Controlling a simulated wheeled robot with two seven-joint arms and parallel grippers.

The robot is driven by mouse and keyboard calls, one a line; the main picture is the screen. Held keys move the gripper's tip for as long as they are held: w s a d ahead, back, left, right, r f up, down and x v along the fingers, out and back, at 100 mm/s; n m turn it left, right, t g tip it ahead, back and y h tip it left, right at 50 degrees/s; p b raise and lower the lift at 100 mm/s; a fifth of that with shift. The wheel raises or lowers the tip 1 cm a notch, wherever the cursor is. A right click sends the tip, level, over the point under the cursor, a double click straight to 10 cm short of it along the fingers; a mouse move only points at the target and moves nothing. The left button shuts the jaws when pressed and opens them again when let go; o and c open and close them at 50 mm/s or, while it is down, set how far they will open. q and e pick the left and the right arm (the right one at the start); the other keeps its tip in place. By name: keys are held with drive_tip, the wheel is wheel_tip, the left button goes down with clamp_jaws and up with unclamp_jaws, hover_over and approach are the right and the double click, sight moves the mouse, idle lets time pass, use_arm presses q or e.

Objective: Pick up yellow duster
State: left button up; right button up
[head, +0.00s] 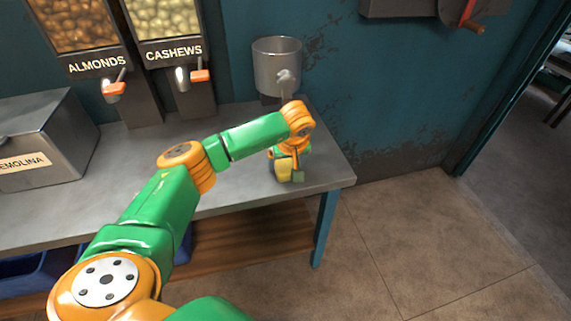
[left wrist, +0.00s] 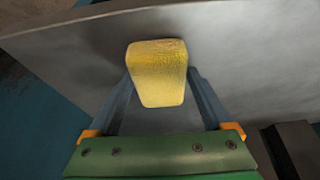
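The yellow duster (head: 284,170) is a small yellow block near the front edge of the grey table, towards its right end. In the left wrist view the duster (left wrist: 157,73) sits between the fingertips of my left gripper (left wrist: 159,78). One finger is on each side, with their far ends close against its sides. I cannot tell whether they press on it or whether it rests on the table. In the head view my left gripper (head: 292,172) points down at the duster and partly hides it. My right gripper is not in view.
The grey table (head: 235,188) has a metal pot (head: 277,68) at the back right, nut dispensers (head: 163,25) behind and a semolina box (head: 40,135) at left. Open floor (head: 430,235) lies to the right. A wooden shelf (head: 255,235) is below.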

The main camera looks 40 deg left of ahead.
use_arm(q)
drive_tip(key=c, duration=0.9)
wheel_tip(320, 180, up, 3)
drive_tip(key=shift+f, duration=0.1)
drive_tip(key=s+a+r, duration=0.1)
drive_tip(key=s+r, duration=0.2)
drive_tip(key=s, duration=0.1)
drive_tip(key=s+a+r, duration=0.1)
drive_tip(key=s+r, duration=0.2)
drive_tip(key=s, duration=0.2)
drive_tip(key=s+a+r, duration=0.1)
drive_tip(key=s+r, duration=0.3)
drive_tip(key=shift+s+r, duration=0.1)
drive_tip(key=shift+s, duration=0.25)
